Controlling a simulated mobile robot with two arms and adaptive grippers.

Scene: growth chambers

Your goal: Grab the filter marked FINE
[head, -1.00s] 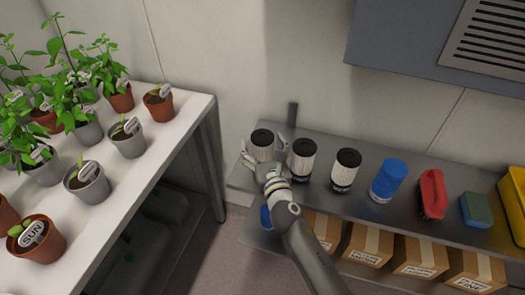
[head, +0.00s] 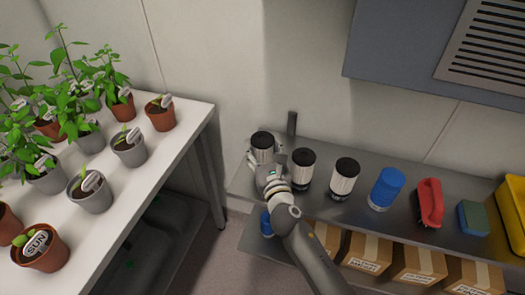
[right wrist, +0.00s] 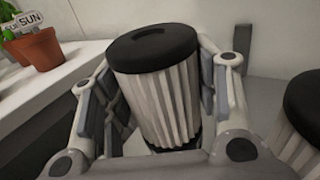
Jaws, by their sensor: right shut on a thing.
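Three white pleated filters with black caps stand in a row on the metal shelf. The leftmost filter (head: 262,141) is between the fingers of my right gripper (head: 264,162), which is shut on it. In the right wrist view this filter (right wrist: 158,95) stands nearly upright, with a finger against each side. No marking can be read on the side that shows. The middle filter (head: 303,170) and the right filter (head: 344,179) stand to the right, apart from the gripper. My left gripper is not in view.
Right of the filters on the shelf (head: 405,208) are a blue container (head: 386,188), a red brush (head: 430,203) and a green-blue sponge (head: 473,217). Cardboard boxes (head: 370,252) fill the lower shelf. A white table (head: 150,187) with potted plants stands at left.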

